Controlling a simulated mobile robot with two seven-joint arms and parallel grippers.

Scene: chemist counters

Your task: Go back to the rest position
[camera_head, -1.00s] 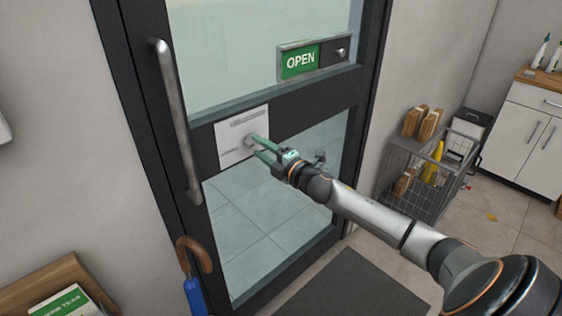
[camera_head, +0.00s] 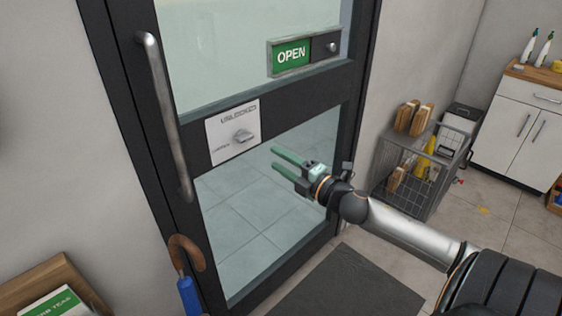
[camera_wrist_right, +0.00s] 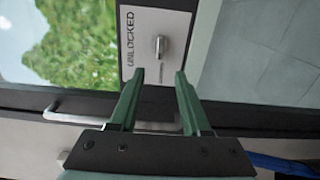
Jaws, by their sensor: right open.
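My right gripper (camera_head: 275,158) is open and empty in front of the glass door, in the lower middle of the head view. Its two green fingers point left, apart from the white lock plate (camera_head: 225,133). The plate carries a metal turn knob (camera_head: 242,136). In the right wrist view my right gripper (camera_wrist_right: 158,82) shows both green fingers spread, with the knob (camera_wrist_right: 160,45) beyond them. The plate there reads UNLOCKED (camera_wrist_right: 129,45). My left gripper is not in view.
The dark-framed door has a long handle (camera_head: 165,115) and an OPEN sign (camera_head: 291,54). An umbrella (camera_head: 188,290) hangs at lower left. A wire basket cart (camera_head: 408,185) and a white cabinet (camera_head: 512,130) stand at right. A dark mat (camera_head: 345,285) lies on the floor.

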